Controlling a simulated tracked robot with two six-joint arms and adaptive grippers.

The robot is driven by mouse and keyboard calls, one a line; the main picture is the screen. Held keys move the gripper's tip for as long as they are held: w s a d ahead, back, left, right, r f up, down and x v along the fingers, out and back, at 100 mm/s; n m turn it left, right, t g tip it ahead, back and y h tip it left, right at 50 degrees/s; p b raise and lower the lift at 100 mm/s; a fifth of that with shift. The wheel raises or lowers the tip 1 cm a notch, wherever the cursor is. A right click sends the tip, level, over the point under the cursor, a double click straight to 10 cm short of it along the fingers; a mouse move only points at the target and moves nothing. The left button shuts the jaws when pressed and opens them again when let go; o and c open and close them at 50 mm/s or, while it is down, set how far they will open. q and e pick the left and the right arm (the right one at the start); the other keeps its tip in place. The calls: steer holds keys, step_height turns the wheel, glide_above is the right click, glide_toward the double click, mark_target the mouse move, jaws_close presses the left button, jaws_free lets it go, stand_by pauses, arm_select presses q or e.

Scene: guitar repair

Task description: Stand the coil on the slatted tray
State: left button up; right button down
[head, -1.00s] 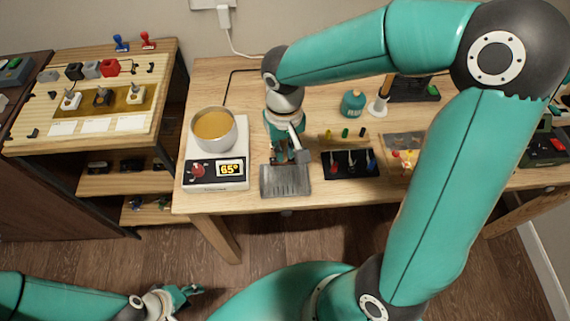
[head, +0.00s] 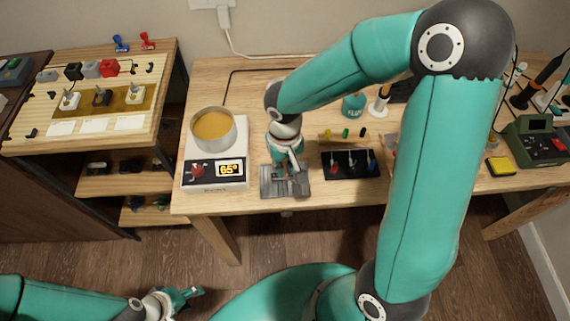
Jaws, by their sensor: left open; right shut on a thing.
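The grey slatted tray (head: 302,188) lies near the front edge of the workbench, just right of the digital heating unit. My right gripper (head: 291,172) points down over the tray, with its fingers low at the tray's middle. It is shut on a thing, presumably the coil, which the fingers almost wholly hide. I cannot tell whether that thing touches the tray. My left gripper (head: 190,293) is open and empty, low in front of the bench, far from the tray.
The heating unit (head: 197,186) reads 65° and carries a pot (head: 213,130) of amber liquid close left of the tray. A black mat (head: 350,164) with small tools lies close right.

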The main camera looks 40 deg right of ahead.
steer(key=c, duration=1.2)
jaws_free()
arm_select(q)
steer(key=shift+r+p, duration=0.5)
steer(key=shift+p, duration=0.15)
arm_select(e)
step_height(320, 180, up, 12)
steer(key=shift+r, duration=0.1)
